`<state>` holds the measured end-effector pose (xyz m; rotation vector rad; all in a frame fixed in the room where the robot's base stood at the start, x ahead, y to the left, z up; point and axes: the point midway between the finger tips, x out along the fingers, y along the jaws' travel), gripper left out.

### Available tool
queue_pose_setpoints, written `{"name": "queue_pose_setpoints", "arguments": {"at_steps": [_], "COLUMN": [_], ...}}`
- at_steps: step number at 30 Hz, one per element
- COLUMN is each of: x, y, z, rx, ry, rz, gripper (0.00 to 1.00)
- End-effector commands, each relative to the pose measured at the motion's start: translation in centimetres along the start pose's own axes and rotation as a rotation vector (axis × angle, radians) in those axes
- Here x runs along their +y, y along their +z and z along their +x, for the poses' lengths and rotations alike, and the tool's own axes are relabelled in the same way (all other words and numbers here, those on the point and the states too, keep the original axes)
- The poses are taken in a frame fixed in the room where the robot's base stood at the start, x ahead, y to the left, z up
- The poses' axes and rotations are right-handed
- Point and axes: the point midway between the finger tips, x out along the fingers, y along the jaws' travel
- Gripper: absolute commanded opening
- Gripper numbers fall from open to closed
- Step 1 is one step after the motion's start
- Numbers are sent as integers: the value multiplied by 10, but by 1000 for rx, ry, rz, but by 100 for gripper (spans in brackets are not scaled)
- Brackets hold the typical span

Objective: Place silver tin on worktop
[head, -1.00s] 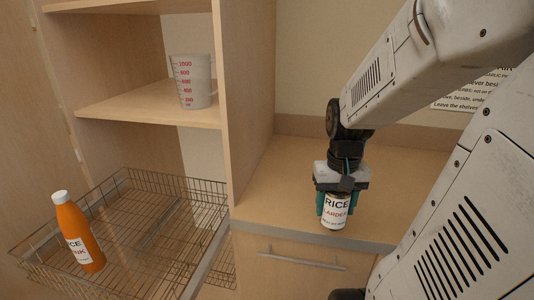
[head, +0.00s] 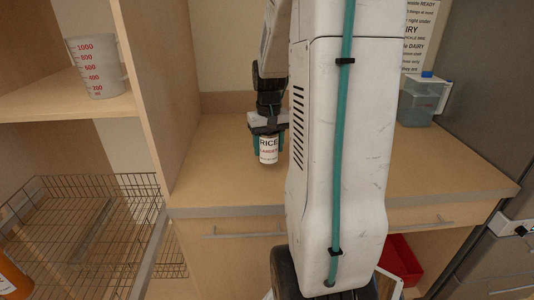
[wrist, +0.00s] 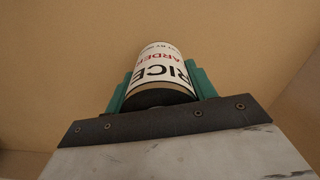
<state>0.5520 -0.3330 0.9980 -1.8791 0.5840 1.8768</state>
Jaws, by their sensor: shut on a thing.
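The tin (head: 268,150) has a white label reading RICE and LARDER; no silver surface is clear to see. My gripper (head: 268,145) is shut on it, with a teal finger on each side, and holds it upright over the worktop (head: 225,165). In the wrist view the tin (wrist: 162,62) sits between the teal fingers of the gripper (wrist: 160,85), with plain wood-coloured surface beyond. I cannot tell whether the tin's base touches the worktop. My arm hides part of the worktop to the right of the tin.
A shelf unit with a measuring jug (head: 96,66) and a wire basket (head: 100,220) stands left. An orange bottle (head: 12,278) is at the lower left. A clear blue-lidded container (head: 420,100) stands at the worktop's back right. A red bin (head: 400,262) is below. Worktop left of the tin is clear.

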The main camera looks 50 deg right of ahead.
Motion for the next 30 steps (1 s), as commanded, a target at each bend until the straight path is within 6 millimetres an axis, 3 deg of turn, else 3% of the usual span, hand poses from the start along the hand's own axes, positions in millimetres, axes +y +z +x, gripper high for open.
{"name": "queue_pose_setpoints", "arguments": {"at_steps": [6,17,18,20,30], "x": [0,0,0,0,0], "y": [1,1,1,1,1], "z": [28,32,33,32,30], "rx": [-2,-1,-1,-1,0], "ry": [0,0,0,0,0], "rz": [0,0,0,0,0], "gripper": [19,19,58,75,77]}}
